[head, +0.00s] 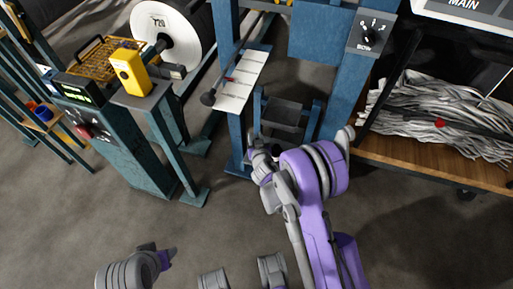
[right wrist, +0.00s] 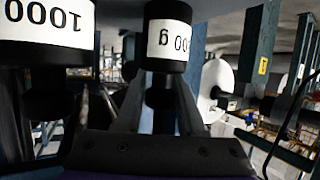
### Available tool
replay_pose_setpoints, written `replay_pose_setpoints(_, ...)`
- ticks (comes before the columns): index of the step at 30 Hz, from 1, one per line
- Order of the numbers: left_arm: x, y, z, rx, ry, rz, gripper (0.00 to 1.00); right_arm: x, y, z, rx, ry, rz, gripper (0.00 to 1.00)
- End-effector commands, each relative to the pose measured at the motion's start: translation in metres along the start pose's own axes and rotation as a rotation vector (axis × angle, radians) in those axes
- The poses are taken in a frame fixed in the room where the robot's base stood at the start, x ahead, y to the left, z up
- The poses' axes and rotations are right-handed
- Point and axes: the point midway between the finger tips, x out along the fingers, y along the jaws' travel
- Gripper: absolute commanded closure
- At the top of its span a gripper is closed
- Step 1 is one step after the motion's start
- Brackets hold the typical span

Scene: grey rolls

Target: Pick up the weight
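A black weight with a white label ending in "00 g" (right wrist: 168,40) is at the top centre of the right wrist view, its label upside down. Its dark knob points down in the picture, between the two fingers of my right gripper (right wrist: 160,98). The fingers look apart, one on each side of the knob; I cannot tell whether they touch it. A larger weight labelled "1000" (right wrist: 45,22) is close by at upper left. In the head view my right gripper (head: 262,155) is at the blue frame, and no weight can be made out. My left gripper (head: 165,258) is low at left, its fingers unclear.
A blue frame (head: 337,85) with a grey tray (head: 285,114) stands in front of my right arm. A white roll (head: 172,38) and a yellow device (head: 130,71) are at left. A wooden shelf (head: 425,166) with shredded paper is at right. The floor in front is clear.

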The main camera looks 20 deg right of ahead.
Motion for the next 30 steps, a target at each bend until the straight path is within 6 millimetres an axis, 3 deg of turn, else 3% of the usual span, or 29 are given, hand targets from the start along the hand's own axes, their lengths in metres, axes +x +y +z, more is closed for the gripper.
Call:
replay_pose_setpoints(1, 0.0000, 0.0000, 0.0000, 0.000, 0.000, 0.000, 0.50, -0.0001, -0.0001, 0.0000, 0.000, 0.000, 0.000, 0.72)
replay_pose_setpoints(6, 0.0000, 0.0000, 0.0000, 0.000, 0.000, 0.000, 0.50, -0.0002, -0.0001, 0.0001, 0.000, 0.000, 0.000, 1.00)
replay_pose_setpoints(30, 0.0001, 0.0000, 0.0000, 0.000, 0.000, 0.000, 0.50, -0.0003, -0.0001, 0.0003, 0.000, 0.000, 0.000, 1.00)
